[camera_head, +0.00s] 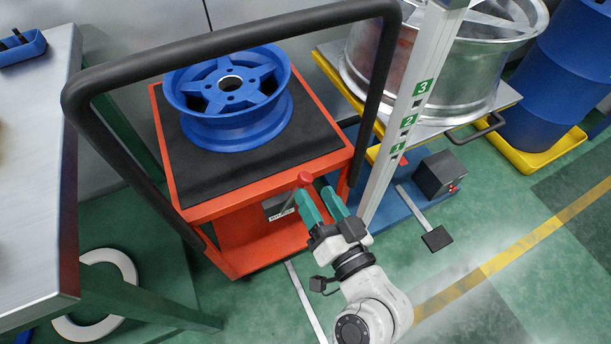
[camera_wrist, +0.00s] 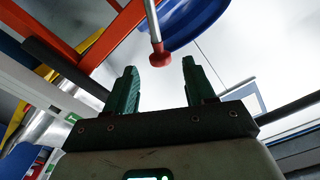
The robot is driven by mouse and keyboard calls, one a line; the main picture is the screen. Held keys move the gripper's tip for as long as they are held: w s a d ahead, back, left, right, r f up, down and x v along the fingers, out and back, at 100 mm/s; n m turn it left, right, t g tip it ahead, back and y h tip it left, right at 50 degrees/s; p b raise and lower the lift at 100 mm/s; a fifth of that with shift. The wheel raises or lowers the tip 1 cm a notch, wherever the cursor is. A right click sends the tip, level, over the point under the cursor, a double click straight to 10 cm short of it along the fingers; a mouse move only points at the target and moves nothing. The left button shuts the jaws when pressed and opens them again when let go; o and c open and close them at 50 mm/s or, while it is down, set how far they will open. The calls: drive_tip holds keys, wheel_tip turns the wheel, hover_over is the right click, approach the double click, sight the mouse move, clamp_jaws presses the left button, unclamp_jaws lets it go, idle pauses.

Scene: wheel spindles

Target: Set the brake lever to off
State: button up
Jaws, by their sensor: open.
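The brake lever is a thin grey rod with a red knob (camera_head: 305,180); it rises at a slant from a small dark box (camera_head: 279,207) with a pale label on the side of the orange cart. The label is too small to read. My gripper (camera_head: 311,190) is open, its two green fingers reaching up at the cart's near side by the knob. In the wrist view the red knob (camera_wrist: 159,56) shows between the two fingertips (camera_wrist: 160,67), slightly beyond them, with free space on both sides. Nothing is held. I cannot tell whether the knob touches a finger.
The orange cart (camera_head: 232,205) carries a blue wheel (camera_head: 238,130) on a black mat, with a black handle frame (camera_head: 235,42) around it. A pale numbered post (camera_head: 404,115) stands close right of my gripper. A metal table (camera_head: 35,170) is at left; open floor lies at lower right.

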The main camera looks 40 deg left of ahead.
sight(309, 184)
drive_tip(key=x, duration=0.5)
drive_tip(key=shift+w+a, duration=0.15)
drive_tip(key=shift+a, duration=0.2)
clamp_jaws()
idle(0.3)
